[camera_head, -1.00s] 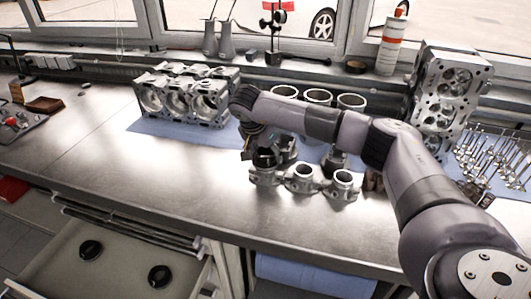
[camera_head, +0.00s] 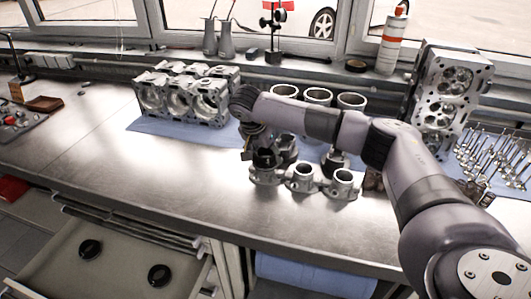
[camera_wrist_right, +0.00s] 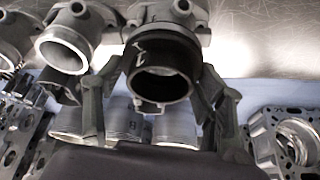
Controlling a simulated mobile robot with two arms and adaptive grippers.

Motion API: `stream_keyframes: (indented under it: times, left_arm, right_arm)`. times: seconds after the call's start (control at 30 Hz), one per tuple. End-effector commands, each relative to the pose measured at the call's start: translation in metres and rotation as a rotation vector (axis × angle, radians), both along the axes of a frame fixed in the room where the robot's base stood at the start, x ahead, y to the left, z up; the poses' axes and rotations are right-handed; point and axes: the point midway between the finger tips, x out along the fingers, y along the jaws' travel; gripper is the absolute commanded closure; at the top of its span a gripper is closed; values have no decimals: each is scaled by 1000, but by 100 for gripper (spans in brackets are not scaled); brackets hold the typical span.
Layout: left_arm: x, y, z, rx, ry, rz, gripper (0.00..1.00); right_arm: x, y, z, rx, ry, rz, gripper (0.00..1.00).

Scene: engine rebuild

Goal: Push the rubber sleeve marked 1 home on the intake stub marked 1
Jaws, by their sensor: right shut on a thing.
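The black rubber sleeve (camera_wrist_right: 163,58) sits at the leftmost intake stub in the head view, upright over its mouth. A pale mark like a 1 shows on its side in the right wrist view. It shows dark in the head view (camera_head: 264,158). My right gripper (camera_wrist_right: 160,78) is shut on the sleeve, one finger on each side. A lighter ring shows inside the sleeve. How far the sleeve covers the stub cannot be told. My left gripper is not in view.
An engine block (camera_head: 185,97) stands behind left on a blue mat. Cylinder liners (camera_head: 317,96) stand behind my right arm. A cylinder head (camera_head: 446,100) and several valves (camera_head: 490,158) are at right. Two more black rings (camera_head: 90,249) (camera_head: 159,275) lie in the open drawer. The bench's left front is clear.

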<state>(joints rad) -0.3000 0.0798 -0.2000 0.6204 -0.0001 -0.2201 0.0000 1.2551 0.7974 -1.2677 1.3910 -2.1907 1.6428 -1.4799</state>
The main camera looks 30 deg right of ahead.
Motion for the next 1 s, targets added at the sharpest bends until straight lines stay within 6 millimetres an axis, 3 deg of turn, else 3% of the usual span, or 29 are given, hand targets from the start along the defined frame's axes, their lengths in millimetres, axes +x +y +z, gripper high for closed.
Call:
stream_keyframes:
  times: [0.83,0.87,1.0]
  left_arm:
    - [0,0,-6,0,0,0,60]
    - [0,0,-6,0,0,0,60]
    - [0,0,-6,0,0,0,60]
  right_arm:
    - [-1,1,-12,1,3,1,63]
    - [-1,1,-11,1,3,1,34]
    - [-1,0,-11,1,2,1,25]
